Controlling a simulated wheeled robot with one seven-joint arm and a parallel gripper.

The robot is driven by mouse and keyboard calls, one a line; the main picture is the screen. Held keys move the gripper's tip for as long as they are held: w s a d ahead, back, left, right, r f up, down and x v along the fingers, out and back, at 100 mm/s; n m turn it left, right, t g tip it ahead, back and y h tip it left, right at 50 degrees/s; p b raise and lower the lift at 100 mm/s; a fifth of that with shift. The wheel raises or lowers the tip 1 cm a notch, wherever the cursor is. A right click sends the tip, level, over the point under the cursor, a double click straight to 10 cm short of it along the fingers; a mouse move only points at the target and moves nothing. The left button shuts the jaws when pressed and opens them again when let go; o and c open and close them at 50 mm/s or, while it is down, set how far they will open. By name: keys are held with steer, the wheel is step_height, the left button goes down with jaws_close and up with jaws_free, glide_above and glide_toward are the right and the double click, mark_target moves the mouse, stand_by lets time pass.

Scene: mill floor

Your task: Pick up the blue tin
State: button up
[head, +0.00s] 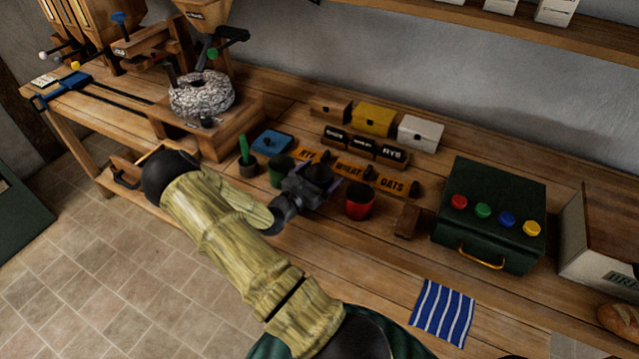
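My gripper (312,186) is over the workbench, between a dark green tin (280,171) on its left and a red tin (360,201) on its right. A dark rounded shape shows at the fingers, but I cannot tell whether it is a tin or part of the gripper. Whether the fingers are open or shut is unclear. No upright blue tin is plainly visible; the gripper hides the bench between the green and red tins. A flat blue object (272,142) lies behind the green tin, apart from the gripper.
Lettered blocks (392,184) lie just behind the gripper. Yellow (373,119) and white (420,132) boxes stand further back. A green case (490,213) with coloured knobs is to the right. A millstone (201,93) stands left. A striped cloth (443,311) lies at the front.

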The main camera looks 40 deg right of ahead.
steer(key=c, duration=1.1)
steer(key=shift+o, duration=0.2)
step_height(320, 180, up, 10)
stand_by(0.4)
